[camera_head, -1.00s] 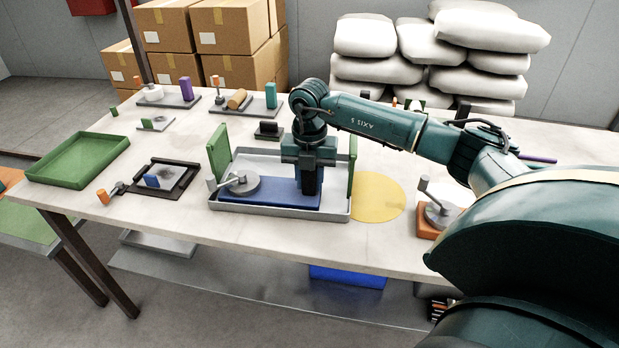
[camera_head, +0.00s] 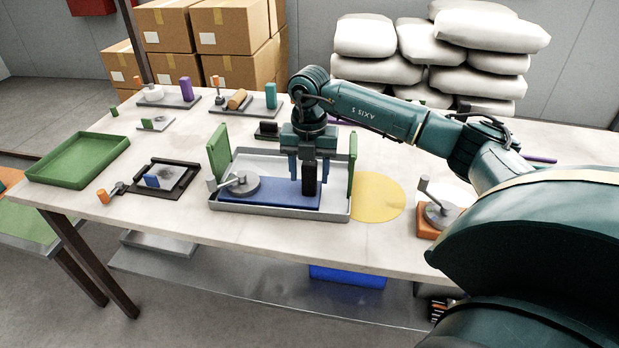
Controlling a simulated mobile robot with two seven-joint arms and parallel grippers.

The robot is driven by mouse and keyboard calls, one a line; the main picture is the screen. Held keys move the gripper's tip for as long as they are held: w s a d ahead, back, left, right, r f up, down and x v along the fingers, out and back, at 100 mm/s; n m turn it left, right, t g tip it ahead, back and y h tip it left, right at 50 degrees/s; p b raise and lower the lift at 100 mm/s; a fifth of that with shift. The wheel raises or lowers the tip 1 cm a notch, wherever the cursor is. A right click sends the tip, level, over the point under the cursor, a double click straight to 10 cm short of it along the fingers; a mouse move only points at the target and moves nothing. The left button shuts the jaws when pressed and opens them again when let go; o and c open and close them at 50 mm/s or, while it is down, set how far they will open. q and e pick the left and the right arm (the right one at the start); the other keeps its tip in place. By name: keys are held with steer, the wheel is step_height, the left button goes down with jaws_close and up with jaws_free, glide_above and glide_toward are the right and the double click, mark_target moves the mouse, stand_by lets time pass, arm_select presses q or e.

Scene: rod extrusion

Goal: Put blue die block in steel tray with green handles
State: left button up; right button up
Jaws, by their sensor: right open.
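The steel tray with green handles (camera_head: 283,213) stands on the table, a green upright plate at its left and right ends. The blue die block (camera_head: 270,198) lies inside it: a long blue base with a round grey die (camera_head: 240,184) on the left and a black upright block (camera_head: 309,181) on the right. My right gripper (camera_head: 309,162) points down over the right part of the tray. Its two fingers are spread, one either side of the black block's top, and do not grip it. My left gripper is not in view.
A yellow disc (camera_head: 374,197) lies right of the tray, and an orange-based die piece (camera_head: 434,218) stands further right. A dark square frame with a small blue piece (camera_head: 152,181) is left. A green tray (camera_head: 79,160) lies far left.

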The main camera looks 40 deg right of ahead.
step_height(320, 180, up, 10)
steer(key=shift+f, duration=0.1)
steer(key=s+a+f+n+g+y, duration=0.1)
steer(key=s+a+f+n+y, duration=0.15)
steer(key=a, duration=0.55)
steer(key=s+a+f+n+y, duration=0.1)
steer(key=a+f+y, duration=0.25)
steer(key=a, duration=0.35)
steer(key=s+a+f+n+g+y, duration=0.15)
steer(key=a+y, duration=0.25)
steer(key=a, duration=0.4)
steer(key=s+a+r+m+t+y, duration=0.2)
steer(key=a+y, duration=0.3)
steer(key=s+a+r+m+t+y, duration=0.2)
steer(key=a+t+y, duration=0.1)
steer(key=a+y, duration=0.2)
steer(key=d+f+m+t+h, duration=0.3)
steer(key=f+m+t+h, duration=0.3)
steer(key=m, duration=0.4)
steer(key=d+f+m+t+h, duration=0.3)
steer(key=d+m+t+h, duration=0.15)
steer(key=m+t, duration=0.5)
steer(key=s+d+f+m+g+h, duration=0.1)
steer(key=s+f+m+g+h, duration=0.4)
steer(key=s+f, duration=0.4)
step_height(320, 180, down, 2)
steer(key=shift+s+d+f+m+g, duration=0.1)
steer(key=shift+s+d+m+g, duration=0.2)
steer(key=shift+m+g, duration=0.35)
